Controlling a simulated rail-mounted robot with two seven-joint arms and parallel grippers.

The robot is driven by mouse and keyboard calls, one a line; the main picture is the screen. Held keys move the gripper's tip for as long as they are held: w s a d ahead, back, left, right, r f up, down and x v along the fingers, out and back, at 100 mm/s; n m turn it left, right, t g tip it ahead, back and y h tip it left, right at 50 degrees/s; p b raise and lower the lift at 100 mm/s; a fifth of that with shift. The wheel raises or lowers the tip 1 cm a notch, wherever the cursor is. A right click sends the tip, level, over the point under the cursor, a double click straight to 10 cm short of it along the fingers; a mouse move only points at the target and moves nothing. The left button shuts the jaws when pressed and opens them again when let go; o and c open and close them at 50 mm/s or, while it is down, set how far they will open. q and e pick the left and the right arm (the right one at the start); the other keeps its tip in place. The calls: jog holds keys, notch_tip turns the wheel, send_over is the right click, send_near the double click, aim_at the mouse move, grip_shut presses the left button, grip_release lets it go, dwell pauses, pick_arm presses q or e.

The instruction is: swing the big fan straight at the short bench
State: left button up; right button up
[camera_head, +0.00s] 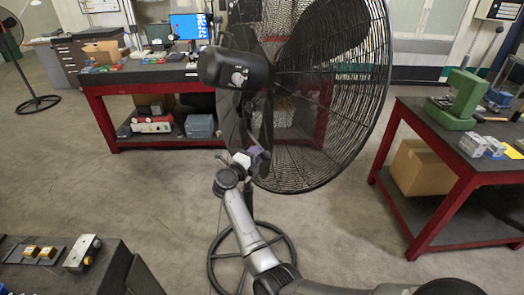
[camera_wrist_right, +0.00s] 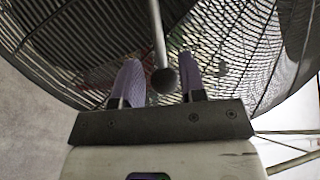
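The big fan has a black wire cage (camera_head: 345,95), a dark motor housing (camera_head: 228,68) towards me and a ring base (camera_head: 287,243) on the floor. Its cage faces away and to the right. My right gripper (camera_head: 252,157) is at the fan's lower back. In the right wrist view its two purple fingers (camera_wrist_right: 160,82) stand apart on either side of a rod ending in a dark ball knob (camera_wrist_right: 163,80), with gaps visible. A red-framed bench (camera_head: 435,222) stands at right and a longer-looking one (camera_head: 105,118) behind; I cannot be sure which is the short bench. My left gripper is not in view.
A green press (camera_head: 459,100) and grey blocks (camera_head: 482,145) are on the right bench, a cardboard box (camera_head: 420,168) on its shelf. A dark worktop (camera_head: 105,275) is at lower left. Another fan (camera_head: 12,35) stands far left. The left floor is clear.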

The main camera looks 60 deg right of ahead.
jog(key=shift+d, duration=2.05)
grip_shut()
jog(key=shift+w+r, duration=0.15)
jog(key=shift+d, duration=0.1)
